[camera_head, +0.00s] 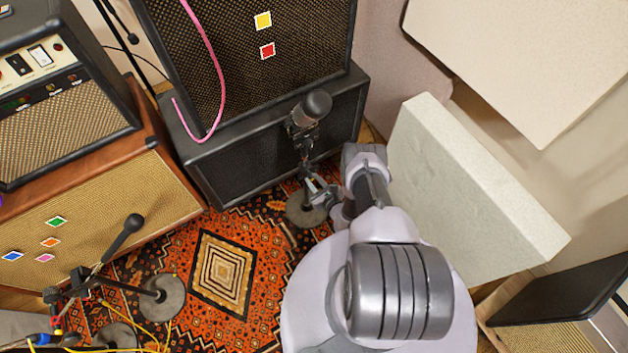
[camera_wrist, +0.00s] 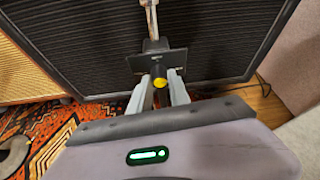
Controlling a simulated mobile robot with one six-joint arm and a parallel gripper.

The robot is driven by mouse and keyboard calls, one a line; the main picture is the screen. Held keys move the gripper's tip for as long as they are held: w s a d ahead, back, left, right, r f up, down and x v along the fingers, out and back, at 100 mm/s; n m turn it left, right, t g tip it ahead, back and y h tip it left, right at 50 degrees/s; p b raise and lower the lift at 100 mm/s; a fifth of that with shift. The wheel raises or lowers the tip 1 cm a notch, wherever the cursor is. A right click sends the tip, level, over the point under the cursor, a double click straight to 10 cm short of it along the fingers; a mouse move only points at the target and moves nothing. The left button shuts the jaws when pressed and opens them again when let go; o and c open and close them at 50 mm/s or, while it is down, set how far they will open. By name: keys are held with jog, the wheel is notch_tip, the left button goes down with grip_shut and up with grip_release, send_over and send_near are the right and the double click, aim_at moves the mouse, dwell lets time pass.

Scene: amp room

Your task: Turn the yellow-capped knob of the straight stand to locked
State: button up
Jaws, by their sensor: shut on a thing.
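The yellow-capped knob (camera_wrist: 160,83) shows in the wrist view, in front of a dark plate (camera_wrist: 175,61) on the straight stand (camera_wrist: 152,22). My gripper (camera_wrist: 160,88) has one finger on each side of the knob and is shut on it. In the head view the straight stand (camera_head: 305,142) is upright before the black speaker cabinet, with a dark microphone (camera_head: 316,103) on top and a round base (camera_head: 303,208) on the rug. My gripper (camera_head: 318,188) reaches the stand low down from the right. The knob cannot be made out there. The plate's marking is too small to read.
Black speaker cabinets (camera_head: 225,150) stand close behind the stand. A tan amplifier (camera_head: 120,210) is at left. A second stand with a tilted microphone (camera_head: 125,238) and yellow cables is at lower left. A pale panel (camera_head: 450,190) is right of my arm. Patterned rug (camera_head: 255,225) lies open between.

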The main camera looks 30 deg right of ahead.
grip_shut()
jog(key=shift+m+y, duration=0.3)
jog(key=shift+m, duration=0.2)
jog(key=o, duration=0.8)
grip_release()
